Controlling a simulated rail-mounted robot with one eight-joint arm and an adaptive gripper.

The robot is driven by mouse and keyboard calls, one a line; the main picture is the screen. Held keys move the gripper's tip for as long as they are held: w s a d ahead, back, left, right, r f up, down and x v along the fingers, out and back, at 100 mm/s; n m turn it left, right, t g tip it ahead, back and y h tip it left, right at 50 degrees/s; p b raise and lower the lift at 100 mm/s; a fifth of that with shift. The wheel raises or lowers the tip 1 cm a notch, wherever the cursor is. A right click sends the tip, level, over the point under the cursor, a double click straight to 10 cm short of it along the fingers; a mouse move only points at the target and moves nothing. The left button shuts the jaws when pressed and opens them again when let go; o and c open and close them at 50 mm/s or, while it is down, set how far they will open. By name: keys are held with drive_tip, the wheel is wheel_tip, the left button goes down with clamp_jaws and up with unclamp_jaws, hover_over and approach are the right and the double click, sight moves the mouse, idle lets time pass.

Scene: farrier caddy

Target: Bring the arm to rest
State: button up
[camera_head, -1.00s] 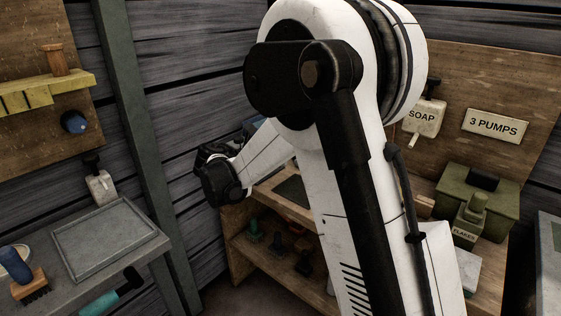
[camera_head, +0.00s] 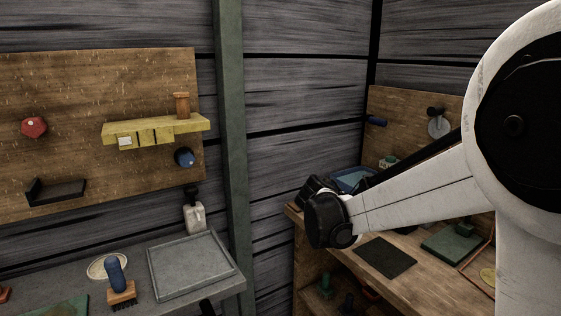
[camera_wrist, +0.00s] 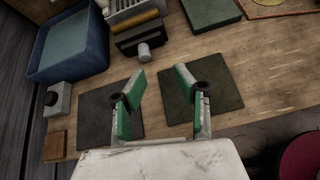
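My arm reaches in from the right in the head view and ends at the black wrist joint near the middle. The fingers do not show there. In the wrist view my gripper (camera_wrist: 157,103) has its two green-faced fingers spread wide apart, with nothing between them. Behind the fingers lies the wooden bench top (camera_wrist: 225,60), with one dark mat (camera_wrist: 97,112) behind the left finger and another dark mat (camera_wrist: 222,85) behind the right one. How high the fingers are above the bench is hard to tell.
A blue bin (camera_wrist: 72,45) and a grey-and-tan device (camera_wrist: 138,22) stand on the bench beyond the fingers. A green slab (camera_wrist: 210,10) lies at the far edge. At left in the head view are a grey tray (camera_head: 190,265), a blue-handled brush (camera_head: 117,280) and a yellow shelf (camera_head: 155,131).

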drive_tip(key=s+a+r+m+y+p, duration=0.2)
drive_tip(key=s+m+y, duration=0.1)
drive_tip(key=s+m, duration=0.4)
drive_tip(key=s+a+r+m+t+y+p, duration=0.1)
drive_tip(key=s+m, duration=0.6)
drive_tip(key=s, duration=0.7)
drive_tip(key=s+a+r+m+y+p, duration=0.3)
drive_tip(key=s+m+y, duration=0.3)
drive_tip(key=s, duration=0.5)
drive_tip(key=shift+a+r+m+t+p, duration=0.3)
drive_tip(key=shift+r+m+p, duration=0.4)
drive_tip(key=shift+m, duration=0.3)
